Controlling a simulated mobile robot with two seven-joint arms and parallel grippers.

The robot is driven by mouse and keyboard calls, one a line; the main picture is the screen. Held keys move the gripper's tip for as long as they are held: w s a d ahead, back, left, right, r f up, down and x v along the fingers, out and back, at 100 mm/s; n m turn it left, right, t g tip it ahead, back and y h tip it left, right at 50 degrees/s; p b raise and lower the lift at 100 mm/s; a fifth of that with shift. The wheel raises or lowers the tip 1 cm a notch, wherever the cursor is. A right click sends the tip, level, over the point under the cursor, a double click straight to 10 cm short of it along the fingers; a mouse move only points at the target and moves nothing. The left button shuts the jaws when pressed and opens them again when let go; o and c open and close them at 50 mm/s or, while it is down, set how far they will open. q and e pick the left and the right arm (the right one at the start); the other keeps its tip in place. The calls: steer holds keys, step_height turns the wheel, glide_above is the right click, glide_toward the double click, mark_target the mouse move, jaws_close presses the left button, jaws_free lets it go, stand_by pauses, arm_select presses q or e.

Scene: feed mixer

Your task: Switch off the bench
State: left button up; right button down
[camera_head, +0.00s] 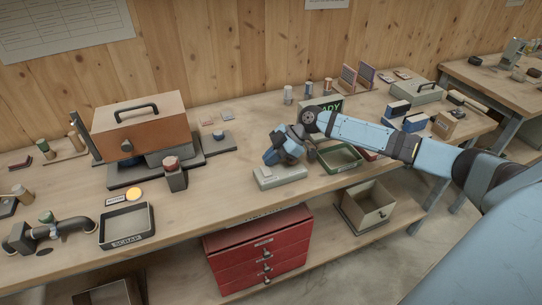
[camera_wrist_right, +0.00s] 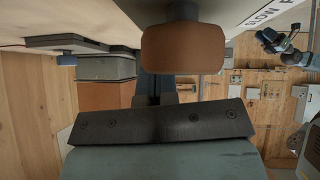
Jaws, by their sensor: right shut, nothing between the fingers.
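My right gripper (camera_head: 270,157) is shut and empty, just above a pale grey box (camera_head: 282,178) near the front edge of the workbench (camera_head: 232,205). Its dark shut fingers (camera_wrist_right: 157,124) show across the upside-down right wrist view. Close in front of them is a brown rounded knob (camera_wrist_right: 183,49) on a dark stem. A pale surface beside it carries a label reading "SLOW" (camera_wrist_right: 270,12). Whether the fingers touch the knob I cannot tell. The gripper hides part of the box in the head view. My left gripper is not in view.
Left of the box stand a red-topped grey post (camera_head: 175,174) and an orange-brown machine (camera_head: 140,122) with a black handle. A red drawer cabinet (camera_head: 260,248) stands below.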

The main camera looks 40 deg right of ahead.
steer(key=shift+w+f+g, duration=0.15)
steer(key=shift+f+g, duration=0.2)
steer(key=shift+g, duration=0.05)
steer(key=shift+f+m, duration=0.1)
steer(key=shift+m, duration=0.2)
steer(key=shift+s, duration=0.2)
steer(key=shift+s+a+r+p, duration=0.2)
steer(key=shift+s+r+p, duration=0.1)
steer(key=shift+s+p, duration=0.25)
steer(key=shift+w, duration=0.1)
